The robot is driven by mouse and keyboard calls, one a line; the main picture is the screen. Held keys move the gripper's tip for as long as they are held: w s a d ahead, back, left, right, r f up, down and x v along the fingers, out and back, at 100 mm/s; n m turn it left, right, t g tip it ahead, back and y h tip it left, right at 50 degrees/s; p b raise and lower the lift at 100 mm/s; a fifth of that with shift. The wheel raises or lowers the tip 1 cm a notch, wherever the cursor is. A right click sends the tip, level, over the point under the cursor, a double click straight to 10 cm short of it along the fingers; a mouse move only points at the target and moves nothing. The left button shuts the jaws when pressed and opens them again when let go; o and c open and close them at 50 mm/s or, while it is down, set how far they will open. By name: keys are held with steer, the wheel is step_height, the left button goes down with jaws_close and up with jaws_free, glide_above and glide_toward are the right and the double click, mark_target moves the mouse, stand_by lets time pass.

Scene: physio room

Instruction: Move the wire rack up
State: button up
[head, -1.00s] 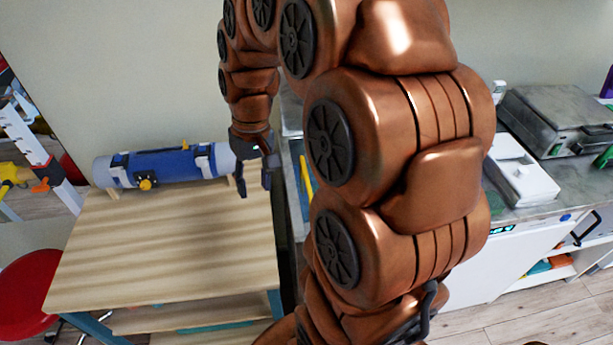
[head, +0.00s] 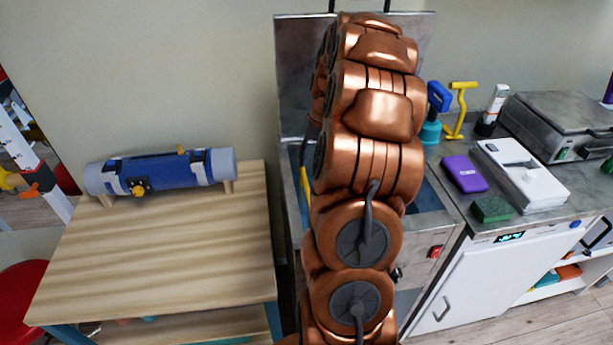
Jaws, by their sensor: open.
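I cannot make out a wire rack in the head view. A steel unit (head: 442,222) with a raised back panel (head: 295,70) stands behind my copper arm. A strip of its dark blue interior shows to the right of the arm, and a yellow piece (head: 304,188) shows at its left side. My arm covers most of its opening, so what is inside is largely hidden. My arm rises in front of the unit and folds over at the top. My gripper is hidden behind the arm links.
A wooden table (head: 160,250) at left bears a blue and grey cylinder (head: 165,172). On the right counter are a purple case (head: 463,173), a green block (head: 491,209), a white device (head: 522,175) and a grey metal appliance (head: 560,125). A red stool (head: 25,300) stands at far left.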

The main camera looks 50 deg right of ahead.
mark_target(305, 179)
steer(key=shift+w+a+f+p, duration=0.1)
steer(key=shift+a+f+p, duration=0.15)
steer(key=shift+f, duration=0.8)
steer(key=shift+w+a+f+p, duration=0.15)
steer(key=shift+f+p, duration=0.15)
steer(key=shift+f, duration=0.7)
steer(key=shift+w+a+f+p, duration=0.1)
steer(key=shift+a+f+p, duration=0.15)
steer(key=shift+f, duration=0.8)
jaws_close()
